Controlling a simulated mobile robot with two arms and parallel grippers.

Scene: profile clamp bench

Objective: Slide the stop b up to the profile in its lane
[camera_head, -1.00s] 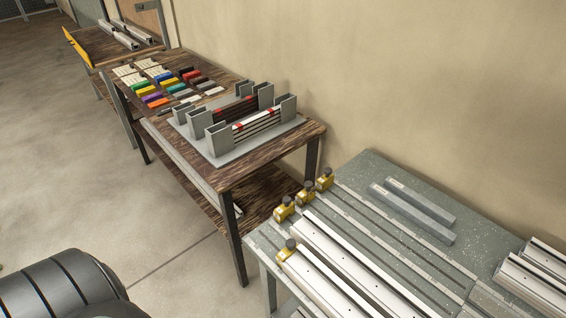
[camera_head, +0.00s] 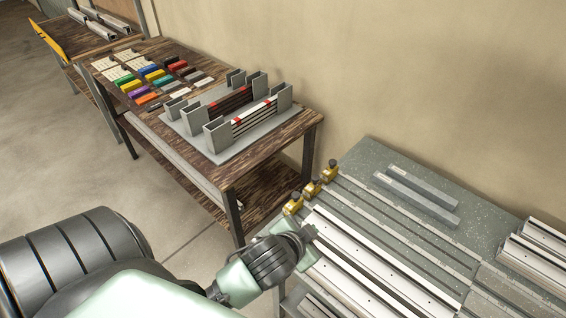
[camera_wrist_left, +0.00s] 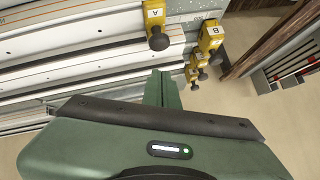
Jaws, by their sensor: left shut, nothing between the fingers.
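Stop b (camera_head: 293,204) is a yellow block with a dark knob, at the left end of its lane. Its "B" label shows in the left wrist view (camera_wrist_left: 211,36). The white profile (camera_head: 385,262) in that lane lies to its right, with a small gap apparent between them. My left gripper (camera_head: 311,233) is shut and empty, over the bench's left end near the profile ends. Its closed fingers also show in the left wrist view (camera_wrist_left: 163,80), pointing at the bench and apart from stop b. My right gripper is not in view.
Stop A (camera_wrist_left: 155,16) shows in the left wrist view, set farther along its lane. Two more yellow stops (camera_head: 311,188) (camera_head: 329,172) stand behind stop b. Grey bars (camera_head: 420,193) lie at the back, white profiles (camera_head: 535,255) at the right. A wooden table (camera_head: 270,165) stands left.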

